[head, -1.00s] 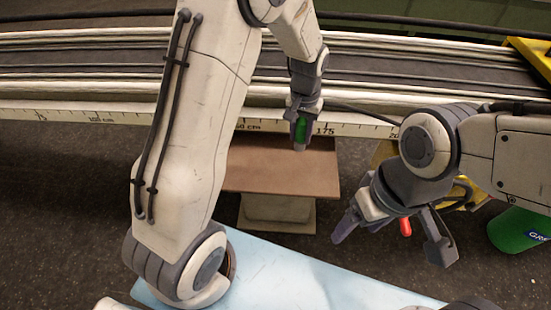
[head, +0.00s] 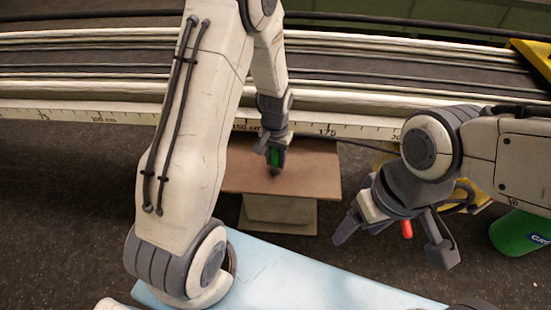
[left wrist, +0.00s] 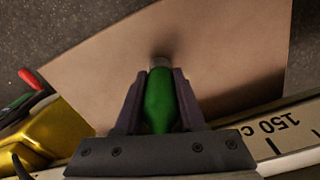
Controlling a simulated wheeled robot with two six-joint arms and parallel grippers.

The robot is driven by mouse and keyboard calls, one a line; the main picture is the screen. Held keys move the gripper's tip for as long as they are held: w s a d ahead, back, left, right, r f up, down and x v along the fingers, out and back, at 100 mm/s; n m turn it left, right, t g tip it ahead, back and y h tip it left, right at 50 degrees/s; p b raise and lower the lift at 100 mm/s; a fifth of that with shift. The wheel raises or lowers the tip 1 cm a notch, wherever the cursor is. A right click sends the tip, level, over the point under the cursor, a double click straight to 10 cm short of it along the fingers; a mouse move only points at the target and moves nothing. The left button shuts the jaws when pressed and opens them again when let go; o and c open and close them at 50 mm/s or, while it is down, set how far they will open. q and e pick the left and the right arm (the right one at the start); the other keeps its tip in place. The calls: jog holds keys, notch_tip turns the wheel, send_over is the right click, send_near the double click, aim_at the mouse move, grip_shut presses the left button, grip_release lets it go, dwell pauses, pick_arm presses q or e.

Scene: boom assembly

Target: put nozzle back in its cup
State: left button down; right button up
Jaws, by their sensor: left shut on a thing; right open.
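A green nozzle (left wrist: 160,100) with a grey tip is clamped between the two fingers of my left gripper (left wrist: 158,103). In the head view the green nozzle (head: 274,157) points down over the brown board (head: 310,165), with its tip close to the surface. I cannot tell whether it touches. My left gripper (head: 273,152) is shut on it. No cup for the nozzle can be clearly made out. My right gripper (head: 392,240) is open and empty at the right, its fingers spread, away from the nozzle.
The brown board rests on a pale stand (head: 278,212). Behind it runs a long rail with a measuring scale (head: 90,118). A green container (head: 520,234) stands at the far right. A red-tipped thing (head: 406,228) shows behind my right gripper. A light-blue surface (head: 285,275) lies in front.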

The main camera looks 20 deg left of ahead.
pick_arm(q)
jog(key=c, duration=0.5)
grip_release()
jog(key=shift+f, duration=0.1)
